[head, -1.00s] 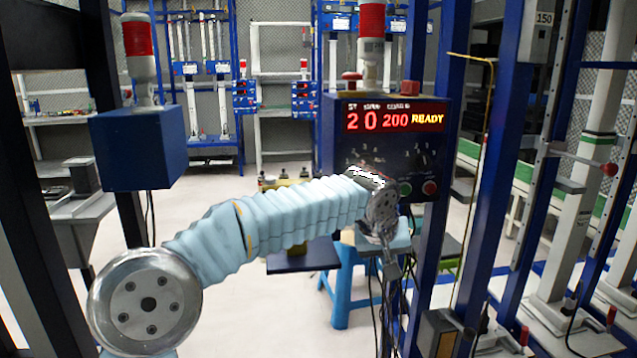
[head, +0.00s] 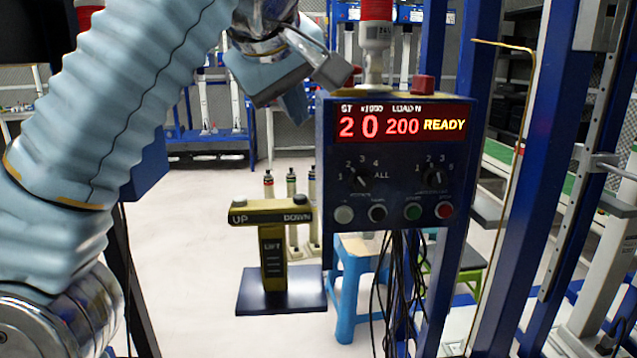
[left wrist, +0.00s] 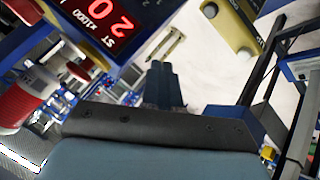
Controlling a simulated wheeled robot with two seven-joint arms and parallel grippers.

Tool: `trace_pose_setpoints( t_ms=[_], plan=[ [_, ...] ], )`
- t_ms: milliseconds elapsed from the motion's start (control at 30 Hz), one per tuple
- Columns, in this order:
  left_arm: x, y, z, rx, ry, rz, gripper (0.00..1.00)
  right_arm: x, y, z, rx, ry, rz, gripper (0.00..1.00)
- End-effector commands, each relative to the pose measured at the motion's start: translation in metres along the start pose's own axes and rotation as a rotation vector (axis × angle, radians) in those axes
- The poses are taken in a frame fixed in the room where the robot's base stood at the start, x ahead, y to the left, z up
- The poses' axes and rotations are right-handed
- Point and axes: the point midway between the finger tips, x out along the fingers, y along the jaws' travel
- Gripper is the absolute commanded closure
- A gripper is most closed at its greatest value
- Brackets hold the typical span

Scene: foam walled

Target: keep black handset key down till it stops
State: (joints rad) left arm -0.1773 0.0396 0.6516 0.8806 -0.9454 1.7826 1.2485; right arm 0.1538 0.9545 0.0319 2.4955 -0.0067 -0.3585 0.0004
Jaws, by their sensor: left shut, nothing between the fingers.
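My right gripper is out of view.
A blue control box (head: 396,180) with a red display reading 20, 200 and READY stands just right of the handset. Cables hang below it. A blue stool (head: 346,290) is behind. Blue posts (head: 465,200) stand at the right. Open floor lies left of the handset.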

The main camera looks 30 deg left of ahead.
Motion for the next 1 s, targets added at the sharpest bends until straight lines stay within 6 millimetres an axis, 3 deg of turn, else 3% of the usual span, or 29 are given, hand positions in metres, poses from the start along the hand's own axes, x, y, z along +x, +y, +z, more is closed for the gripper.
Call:
trace_pose_setpoints(
  t_ms=[567,967,1000],
  plan=[
    [0.000,-0.005,0.002,-0.006,0.008,0.000,1.00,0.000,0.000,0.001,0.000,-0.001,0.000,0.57],
    [0.038,-0.034,0.029,-0.008,0.003,-0.003,1.00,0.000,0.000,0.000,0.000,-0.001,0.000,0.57],
    [0.046,-0.038,0.034,-0.009,0.002,-0.001,1.00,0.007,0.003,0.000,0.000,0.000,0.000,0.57]
  ],
)
